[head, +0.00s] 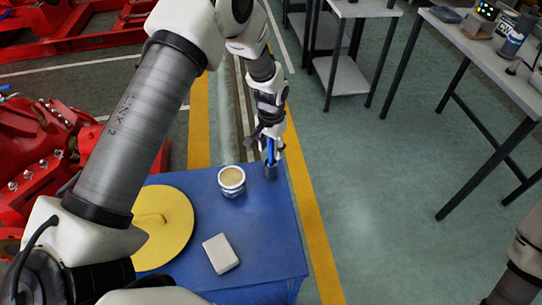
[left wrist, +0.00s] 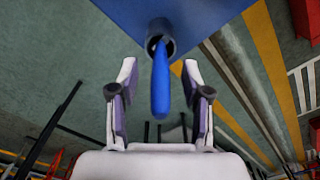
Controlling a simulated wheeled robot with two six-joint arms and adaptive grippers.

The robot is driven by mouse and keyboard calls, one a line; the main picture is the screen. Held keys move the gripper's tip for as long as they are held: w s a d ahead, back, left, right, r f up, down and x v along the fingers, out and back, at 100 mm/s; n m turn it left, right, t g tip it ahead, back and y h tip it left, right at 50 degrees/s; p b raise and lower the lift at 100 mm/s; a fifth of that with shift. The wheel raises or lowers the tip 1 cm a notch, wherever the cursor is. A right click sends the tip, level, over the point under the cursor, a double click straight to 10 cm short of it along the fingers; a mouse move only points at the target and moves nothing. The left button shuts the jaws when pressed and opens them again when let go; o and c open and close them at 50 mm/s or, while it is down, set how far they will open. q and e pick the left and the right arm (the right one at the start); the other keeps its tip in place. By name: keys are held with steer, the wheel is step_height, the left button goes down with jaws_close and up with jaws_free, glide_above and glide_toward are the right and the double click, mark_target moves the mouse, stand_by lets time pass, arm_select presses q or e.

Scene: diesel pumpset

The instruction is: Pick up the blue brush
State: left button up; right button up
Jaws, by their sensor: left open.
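The blue brush (head: 270,151) stands handle-up in a small dark grey cup (head: 271,171) at the far right corner of the blue table (head: 262,215). In the left wrist view the blue handle (left wrist: 161,88) sticks out of the cup (left wrist: 168,28) towards the camera. My left gripper (left wrist: 159,64) is open, with one finger on each side of the handle and visible gaps between. In the head view the left gripper (head: 268,137) is at the handle's upper part and partly hides it. The brush's lower end is hidden in the cup. My right gripper is out of view.
On the blue table are an open jar (head: 231,181), a round yellow lid (head: 162,228) with a handle and a pale block (head: 220,254). Red machinery (head: 40,150) stands at the left. Grey workbenches (head: 490,60) stand at the upper right. The green floor between is clear.

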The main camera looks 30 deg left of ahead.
arm_select(q)
steer(key=shift+w+a+f, duration=0.1)
steer(key=shift+w+f, duration=0.05)
steer(key=shift+f, duration=0.4)
steer(key=shift+r, duration=0.15)
jaws_close()
